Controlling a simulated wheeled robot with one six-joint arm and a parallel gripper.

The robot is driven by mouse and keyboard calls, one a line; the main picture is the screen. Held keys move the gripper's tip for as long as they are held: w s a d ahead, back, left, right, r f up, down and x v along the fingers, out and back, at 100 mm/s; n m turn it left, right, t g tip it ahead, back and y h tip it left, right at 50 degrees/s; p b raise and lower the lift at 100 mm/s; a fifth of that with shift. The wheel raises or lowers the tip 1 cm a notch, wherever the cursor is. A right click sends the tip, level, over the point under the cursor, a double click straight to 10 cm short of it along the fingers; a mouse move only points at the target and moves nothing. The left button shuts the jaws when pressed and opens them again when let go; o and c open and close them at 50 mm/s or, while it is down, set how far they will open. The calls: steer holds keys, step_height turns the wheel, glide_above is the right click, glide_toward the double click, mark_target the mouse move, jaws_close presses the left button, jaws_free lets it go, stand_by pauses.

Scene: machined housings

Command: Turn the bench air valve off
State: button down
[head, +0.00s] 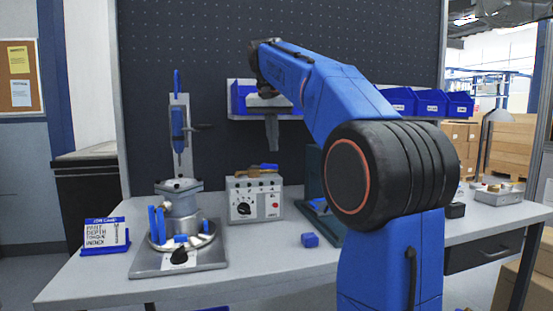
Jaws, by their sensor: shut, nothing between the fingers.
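My gripper (272,146) hangs pointing down in front of the dark pegboard, in the middle of the head view. Its grey fingers are together and hold nothing. A brass-coloured fitting (256,172) with a blue lever (265,166) shows at the top of a grey control box; it looks like the bench air valve. The lever lies roughly level, along the fitting. My gripper is above it and apart from it. Whether the fitting sits on the box or behind it, I cannot tell. The control box (243,211) has a black dial and a red button or lamp.
A fixture (181,218) with blue clamps stands on a plate at left, below a blue hand tool on a post. A small sign (105,235) is left of it. A blue block (310,240) lies near the middle. Blue bins (430,102) hang behind my arm. The front centre bench is clear.

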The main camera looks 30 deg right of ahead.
mark_target(264, 166)
steer(key=w+d+r+m, duration=0.2)
steer(key=w+d+r, duration=0.1)
steer(key=w+d, duration=0.1)
steer(key=shift+g, duration=0.4)
steer(key=x, duration=0.6)
steer(key=a+x, duration=0.1)
steer(key=x, duration=0.2)
steer(key=shift+s+f, duration=0.1)
steer(key=shift+f, duration=0.2)
steer(key=shift+s+a, duration=0.4)
steer(key=shift+a, duration=0.15)
